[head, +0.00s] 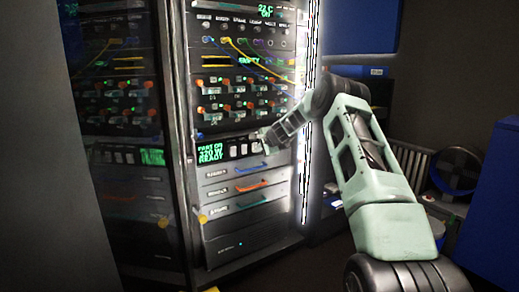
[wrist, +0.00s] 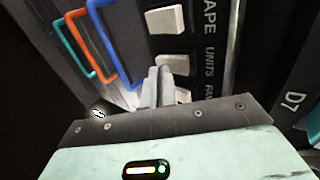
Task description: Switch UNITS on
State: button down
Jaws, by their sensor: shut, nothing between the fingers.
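The row of pale rocker switches (head: 232,151) sits on the rack's panel, right of a green-lit display (head: 209,152). In the wrist view the UNITS label (wrist: 209,63) stands beside a pale rocker switch (wrist: 178,64). Another rocker (wrist: 167,20) is beside the lettering that reads APE, cut off at the frame's edge. My gripper (wrist: 158,72) is shut and empty. Its fingertips are in front of the UNITS rocker and cover its left part; I cannot tell whether they touch it. In the head view my gripper (head: 264,143) is at the right end of the switch row.
Drawers with blue (head: 252,169), orange (head: 250,187) and teal (head: 250,204) handles lie below the switches. Above is a panel of orange-ended switches (head: 240,95) and coloured cables (head: 240,50). A dark glossy door (head: 125,130) stands at the left.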

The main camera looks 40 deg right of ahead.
jog(key=shift+w, duration=0.15)
dwell(0.4)
jog(key=shift+r+p, duration=0.75)
jog(key=shift+r, duration=0.05)
